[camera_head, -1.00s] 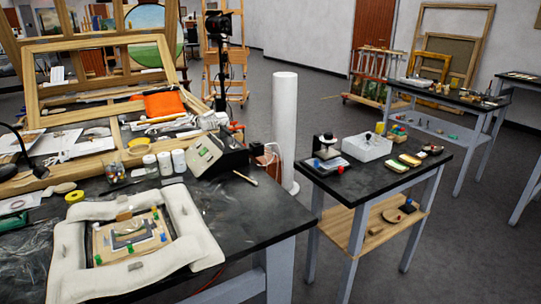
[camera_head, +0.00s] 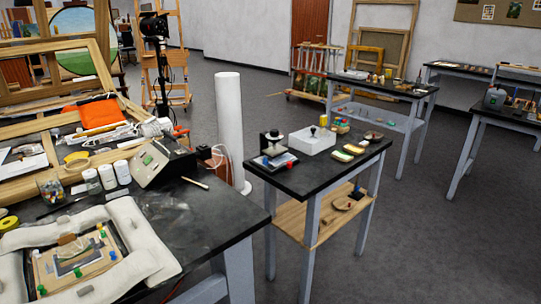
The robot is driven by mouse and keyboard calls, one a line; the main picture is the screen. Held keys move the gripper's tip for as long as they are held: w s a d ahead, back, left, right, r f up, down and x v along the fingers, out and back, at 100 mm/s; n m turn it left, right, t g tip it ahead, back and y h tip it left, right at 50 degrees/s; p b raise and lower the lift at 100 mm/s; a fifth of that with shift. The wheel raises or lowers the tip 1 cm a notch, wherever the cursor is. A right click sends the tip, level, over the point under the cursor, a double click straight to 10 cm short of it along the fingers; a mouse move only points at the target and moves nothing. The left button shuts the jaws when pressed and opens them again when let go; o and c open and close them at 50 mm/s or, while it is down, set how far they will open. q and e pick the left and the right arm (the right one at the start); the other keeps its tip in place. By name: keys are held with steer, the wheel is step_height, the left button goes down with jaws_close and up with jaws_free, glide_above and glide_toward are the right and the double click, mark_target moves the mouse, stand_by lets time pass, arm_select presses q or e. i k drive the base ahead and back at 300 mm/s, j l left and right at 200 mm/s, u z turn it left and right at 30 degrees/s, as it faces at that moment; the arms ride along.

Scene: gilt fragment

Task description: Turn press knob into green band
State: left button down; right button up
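Neither of my grippers is in view. On the small black side table, a black-and-white device (camera_head: 272,143) stands upright at the left end, with small red and blue parts near its base. Beside it is a white box (camera_head: 306,143) with a small dark knob-like piece (camera_head: 313,130) on top. I cannot tell for certain which of these is the press. A green band on a knob is too small to make out. At the lower left, a framed gilt fragment (camera_head: 76,258) with green and blue corner pieces lies inside a white padded surround (camera_head: 152,247).
The side table (camera_head: 289,181) has a lower wooden shelf (camera_head: 292,222) with small items. Grey floor (camera_head: 430,235) is open on the right.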

mark_target(274, 133)
steer(key=i+l, duration=0.2)
steer(key=l, duration=0.2)
steer(key=i+l, duration=0.25)
steer(key=l, duration=0.15)
steer(key=i+l+u, duration=0.1)
steer(key=l, duration=0.3)
steer(key=i+l, duration=0.3)
steer(key=l, duration=0.15)
steer(key=i+l, duration=0.2)
steer(key=l, duration=0.2)
steer(key=i+l+u, duration=0.1)
steer(key=l, duration=0.3)
steer(key=i+l, duration=0.3)
steer(key=l, duration=0.15)
steer(key=i+l, duration=0.2)
steer(key=l, duration=0.25)
steer(key=j+u, duration=0.05)
